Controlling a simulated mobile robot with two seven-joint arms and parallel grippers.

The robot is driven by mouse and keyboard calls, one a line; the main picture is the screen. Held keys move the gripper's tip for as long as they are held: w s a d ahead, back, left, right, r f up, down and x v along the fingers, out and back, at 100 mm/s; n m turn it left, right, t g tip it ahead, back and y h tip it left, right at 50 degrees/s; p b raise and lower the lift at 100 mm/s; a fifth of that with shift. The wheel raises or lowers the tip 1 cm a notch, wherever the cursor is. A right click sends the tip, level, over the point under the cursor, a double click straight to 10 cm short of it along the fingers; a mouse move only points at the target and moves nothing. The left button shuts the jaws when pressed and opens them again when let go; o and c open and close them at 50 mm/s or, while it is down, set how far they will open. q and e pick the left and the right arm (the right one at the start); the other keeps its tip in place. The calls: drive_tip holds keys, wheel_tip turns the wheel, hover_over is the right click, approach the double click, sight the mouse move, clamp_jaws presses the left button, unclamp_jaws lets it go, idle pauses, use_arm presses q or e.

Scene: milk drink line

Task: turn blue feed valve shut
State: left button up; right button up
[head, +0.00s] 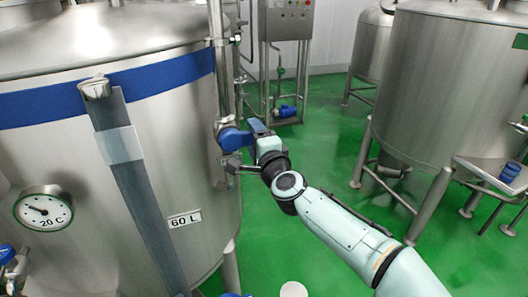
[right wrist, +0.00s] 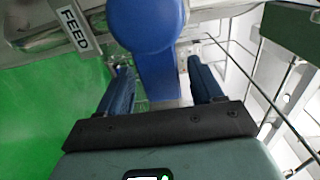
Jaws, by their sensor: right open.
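The blue feed valve (head: 232,138) is on a vertical pipe at the right side of the large steel tank. In the right wrist view its blue handle (right wrist: 155,40) comes down from the top, beside a plate marked FEED (right wrist: 75,30). My right gripper (head: 258,132) is at the valve from the right. Its fingers (right wrist: 160,76) are open, one on each side of the handle's lower end. Gaps show beside the handle, and I cannot tell whether either finger touches it. My left gripper is not in view.
The steel tank (head: 160,120) with a blue band, a dial (head: 44,209) and a 60 L label (head: 185,219) fills the left. Another tank (head: 440,90) stands at the right, next to a steel side table (head: 485,172). Green floor (head: 320,150) is open between them.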

drive_tip(key=b+v, duration=0.2)
drive_tip(key=v, duration=1)
drive_tip(key=shift+s+b, duration=0.3)
drive_tip(key=shift+b, duration=0.1)
drive_tip(key=shift+d, duration=0.1)
